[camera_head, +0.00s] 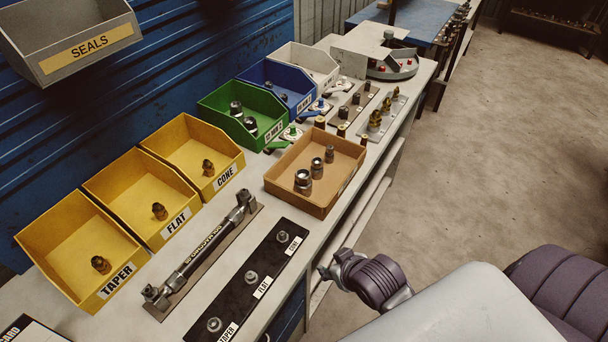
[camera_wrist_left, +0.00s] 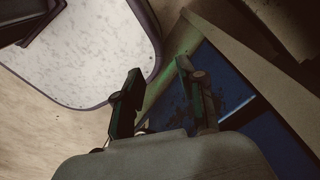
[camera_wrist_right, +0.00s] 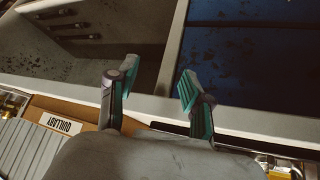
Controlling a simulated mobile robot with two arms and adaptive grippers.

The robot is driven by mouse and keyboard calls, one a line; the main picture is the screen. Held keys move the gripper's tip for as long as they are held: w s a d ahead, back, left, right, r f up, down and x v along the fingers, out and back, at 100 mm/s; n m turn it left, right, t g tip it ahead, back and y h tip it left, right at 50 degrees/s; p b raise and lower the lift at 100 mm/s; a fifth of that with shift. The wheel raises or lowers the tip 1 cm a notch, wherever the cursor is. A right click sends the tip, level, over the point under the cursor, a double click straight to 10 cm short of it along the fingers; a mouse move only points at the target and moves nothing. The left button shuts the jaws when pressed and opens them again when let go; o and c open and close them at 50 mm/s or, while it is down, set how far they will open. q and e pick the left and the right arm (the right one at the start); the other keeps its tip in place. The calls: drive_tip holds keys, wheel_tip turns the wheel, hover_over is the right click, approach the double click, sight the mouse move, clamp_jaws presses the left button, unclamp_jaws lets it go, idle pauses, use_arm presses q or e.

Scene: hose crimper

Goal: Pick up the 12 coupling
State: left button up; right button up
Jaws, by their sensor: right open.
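Small metal couplings stand in several places in the head view. The brown tray (camera_head: 330,150) holds 3 upright fittings, including a larger one (camera_head: 303,181) at its near end. The green bin (camera_head: 226,100) holds dark metal fittings (camera_head: 250,124); its label is too small to read surely. I cannot tell which piece is the 12 coupling. My right gripper (camera_head: 328,268) is beside the bench's front edge, apart from the tray. Its fingers are open and empty in the right wrist view (camera_wrist_right: 157,90). My left gripper (camera_wrist_left: 155,85) shows only in its wrist view, open and empty.
Yellow bins TAPER (camera_head: 70,255), FLAT (camera_head: 143,197) and CONE (camera_head: 193,152) line the back of the bench. A tool bar (camera_head: 205,252) and a black labelled strip (camera_head: 262,281) lie in front. A SEALS bin (camera_head: 75,45) hangs above. The floor at right is clear.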

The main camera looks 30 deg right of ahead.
wheel_tip(320, 180, up, 5)
drive_tip(key=m+t, duration=0.1)
drive_tip(key=t, duration=0.5)
approach(307, 180)
drive_tip(key=p+x, duration=0.1)
drive_tip(key=x, duration=0.2)
drive_tip(key=r+p+x, duration=0.1)
drive_tip(key=x, duration=0.2)
drive_tip(key=shift+w+d, duration=0.25)
drive_tip(key=shift+w+f, duration=0.25)
drive_tip(key=shift+w, duration=0.2)
drive_tip(key=shift+a+f+p+x, duration=0.15)
drive_tip(key=shift+p+x, duration=0.1)
drive_tip(key=shift+x, duration=0.6)
drive_tip(key=shift+f+p+x, duration=0.15)
drive_tip(key=shift+p+x, duration=0.05)
drive_tip(key=shift+x, duration=0.7)
drive_tip(key=shift+a+f+p+x, duration=0.15)
drive_tip(key=shift+p+x, duration=0.1)
drive_tip(key=shift+x, duration=0.6)
use_arm(q)
drive_tip(key=r, duration=0.2)
drive_tip(key=a+r, duration=0.1)
drive_tip(key=r, duration=0.1)
use_arm(e)
drive_tip(key=shift+s+r, duration=0.1)
drive_tip(key=shift+s, duration=0.2)
clamp_jaws()
